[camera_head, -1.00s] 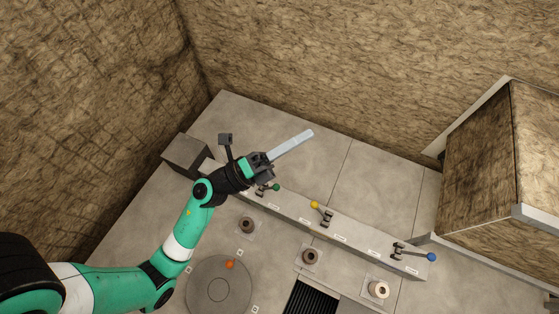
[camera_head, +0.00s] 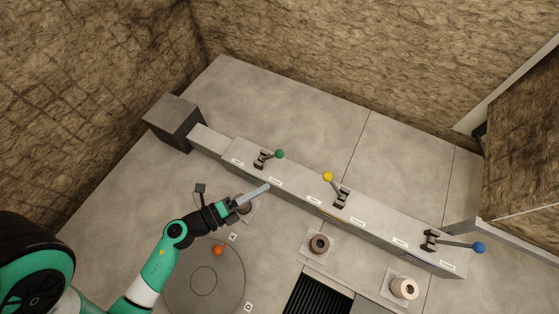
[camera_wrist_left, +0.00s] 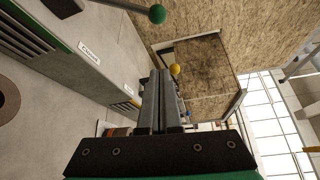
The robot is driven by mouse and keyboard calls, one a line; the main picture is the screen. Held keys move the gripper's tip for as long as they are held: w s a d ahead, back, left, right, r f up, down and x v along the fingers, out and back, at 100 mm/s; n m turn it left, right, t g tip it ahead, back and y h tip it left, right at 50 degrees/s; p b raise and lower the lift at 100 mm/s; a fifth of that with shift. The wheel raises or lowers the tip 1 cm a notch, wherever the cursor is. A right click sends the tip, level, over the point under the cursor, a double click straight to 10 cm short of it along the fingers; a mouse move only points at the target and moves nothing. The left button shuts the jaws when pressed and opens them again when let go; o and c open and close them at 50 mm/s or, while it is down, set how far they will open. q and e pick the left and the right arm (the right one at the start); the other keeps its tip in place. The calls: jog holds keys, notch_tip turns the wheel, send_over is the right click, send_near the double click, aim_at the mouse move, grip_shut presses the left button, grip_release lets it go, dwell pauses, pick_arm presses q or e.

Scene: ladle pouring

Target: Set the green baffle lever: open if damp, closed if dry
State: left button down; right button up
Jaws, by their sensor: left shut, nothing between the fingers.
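The green baffle lever (camera_head: 280,154) stands on the long grey beam, its knob to the right of its dark bracket (camera_head: 262,160). Its green knob (camera_wrist_left: 157,14) also shows at the top of the left wrist view. My left gripper (camera_head: 267,187) is in front of the beam, below the green lever in the head view and apart from it. Its two long grey fingers (camera_wrist_left: 160,95) are together with nothing between them. The labels beside the lever are too small to read surely in the head view. My right gripper is out of view.
A yellow-knobbed lever (camera_head: 328,177) and a blue-knobbed lever (camera_head: 478,248) stand farther right on the same beam (camera_head: 300,190). Round sockets (camera_head: 319,243) sit in front of it. An orange ball (camera_head: 218,250) is on a round plate (camera_head: 190,290). A dark box (camera_head: 172,122) stands at the beam's left end.

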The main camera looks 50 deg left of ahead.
aim_at(270, 157)
pick_arm(q)
jog(key=shift+w, duration=0.1)
jog(key=w+a+b, duration=0.2)
jog(key=w+a, duration=0.1)
jog(key=w, duration=0.5)
jog(key=shift+w, duration=0.4)
jog(key=shift+a+f, duration=0.1)
